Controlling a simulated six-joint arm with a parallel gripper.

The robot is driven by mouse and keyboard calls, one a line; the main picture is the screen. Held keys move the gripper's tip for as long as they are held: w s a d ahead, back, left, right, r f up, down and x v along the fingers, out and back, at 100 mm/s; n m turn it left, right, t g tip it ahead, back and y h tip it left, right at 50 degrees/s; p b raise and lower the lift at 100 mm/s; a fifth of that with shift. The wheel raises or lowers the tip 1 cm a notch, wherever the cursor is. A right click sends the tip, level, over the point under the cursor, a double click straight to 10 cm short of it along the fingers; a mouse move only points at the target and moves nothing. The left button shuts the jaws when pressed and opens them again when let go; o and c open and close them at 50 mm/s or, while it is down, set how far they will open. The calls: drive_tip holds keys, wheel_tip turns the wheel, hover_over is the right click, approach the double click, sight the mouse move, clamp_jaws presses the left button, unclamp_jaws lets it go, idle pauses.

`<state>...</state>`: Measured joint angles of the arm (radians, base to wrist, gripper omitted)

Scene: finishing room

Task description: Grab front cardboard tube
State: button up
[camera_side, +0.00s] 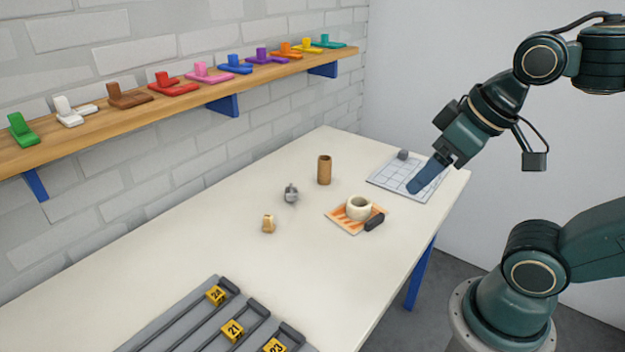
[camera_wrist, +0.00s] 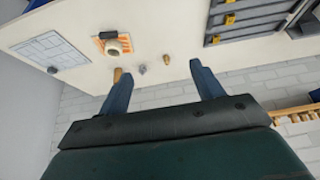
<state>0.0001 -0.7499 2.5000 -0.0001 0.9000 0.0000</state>
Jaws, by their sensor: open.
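One brown cardboard tube (camera_side: 324,170) stands upright on the white table, toward the back, in the side view. It also shows in the wrist view (camera_wrist: 117,75), partly hidden by my left finger. I see no second cardboard tube clearly. My gripper (camera_side: 414,188) is open and empty, over the gridded mat to the right of the tube and apart from it. In the wrist view my gripper's two blue fingers (camera_wrist: 162,69) are spread wide.
An off-white tape roll (camera_side: 359,208) and a black item sit on an orange striped mat (camera_side: 334,216). A grey piece (camera_side: 291,194) and a small tan piece (camera_side: 268,224) stand left. Grey numbered rails (camera_side: 180,312) lie in front. The gridded mat (camera_side: 385,178) holds a grey block.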

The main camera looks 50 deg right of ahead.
drive_tip(key=shift+w+r, duration=0.1)
drive_tip(key=w+d+r+m+g, duration=0.1)
drive_tip(key=w+d+r+m, duration=0.15)
drive_tip(key=w, duration=0.35)
drive_tip(key=w+d+r+m, duration=0.1)
drive_tip(key=w+r+m, duration=0.1)
drive_tip(key=w+r, duration=0.3)
drive_tip(key=m+g, duration=0.5)
drive_tip(key=m, duration=0.7)
hover_over(325, 158)
wheel_tip(325, 158, down, 23)
drive_tip(key=shift+d, duration=0.1)
drive_tip(key=shift+f, duration=4.25)
